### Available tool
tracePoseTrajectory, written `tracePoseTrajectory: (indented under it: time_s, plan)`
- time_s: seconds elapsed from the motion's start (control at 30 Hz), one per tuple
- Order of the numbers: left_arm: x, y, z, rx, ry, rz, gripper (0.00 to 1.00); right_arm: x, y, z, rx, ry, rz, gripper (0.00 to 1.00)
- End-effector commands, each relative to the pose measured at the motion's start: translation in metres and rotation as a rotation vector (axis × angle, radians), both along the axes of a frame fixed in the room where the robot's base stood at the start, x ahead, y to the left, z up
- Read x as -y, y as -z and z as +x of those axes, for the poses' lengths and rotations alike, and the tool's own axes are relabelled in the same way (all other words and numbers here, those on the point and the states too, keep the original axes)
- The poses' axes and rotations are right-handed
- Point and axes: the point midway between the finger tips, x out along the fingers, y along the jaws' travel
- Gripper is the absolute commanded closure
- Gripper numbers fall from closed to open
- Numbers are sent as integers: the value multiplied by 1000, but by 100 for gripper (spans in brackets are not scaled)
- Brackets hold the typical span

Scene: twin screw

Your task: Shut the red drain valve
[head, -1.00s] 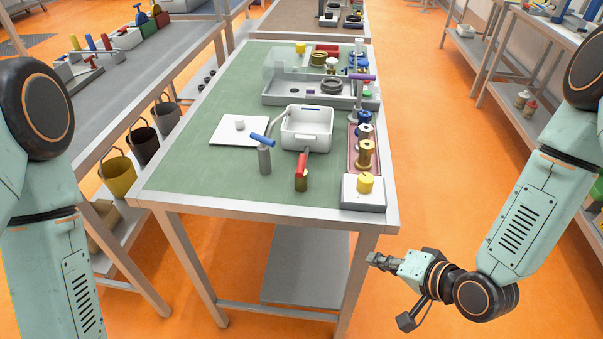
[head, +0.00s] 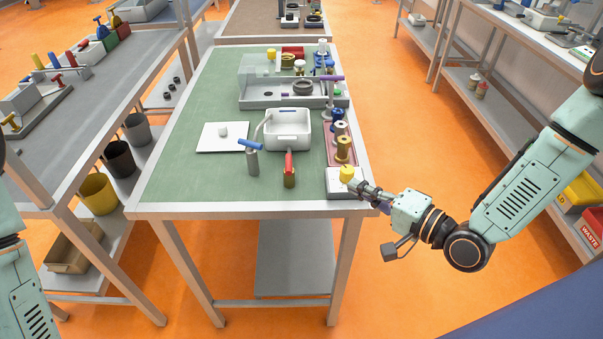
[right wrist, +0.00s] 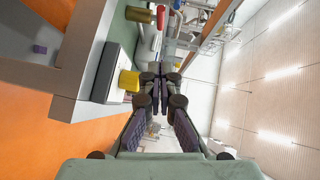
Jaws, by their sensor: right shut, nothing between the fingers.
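The red drain valve (head: 289,164) stands near the front of the green-topped table, a red lever on a short brass body. Its lever points away from me, toward the white basin (head: 288,141). A blue-handled valve (head: 250,146) on a grey post stands to its left. My right gripper (head: 361,186) is shut and empty at the table's front right corner, right of the red valve and apart from it. Its closed fingers also show in the right wrist view (right wrist: 160,76). My left gripper is out of view; only parts of my left arm show.
A yellow knob (head: 346,172) on a grey box (head: 338,190) is close beside my right fingers; it also shows in the right wrist view (right wrist: 129,80). Brass and blue-topped spools (head: 343,150) stand behind it. A white plate (head: 215,140) lies left. The table's front left is clear.

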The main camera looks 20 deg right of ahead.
Motion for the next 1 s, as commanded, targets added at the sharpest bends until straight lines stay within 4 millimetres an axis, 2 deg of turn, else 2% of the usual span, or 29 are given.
tracePoseTrajectory:
  time_s: [0.17, 0.37, 1.0]
  plan:
    - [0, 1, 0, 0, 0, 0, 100, -1, 1, 1, 0, -1, -1, 100]
    - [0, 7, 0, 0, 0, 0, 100, -9, 4, 12, 0, -6, -4, 100]
    - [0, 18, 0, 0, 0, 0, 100, -47, 13, 74, 0, -6, -5, 100]
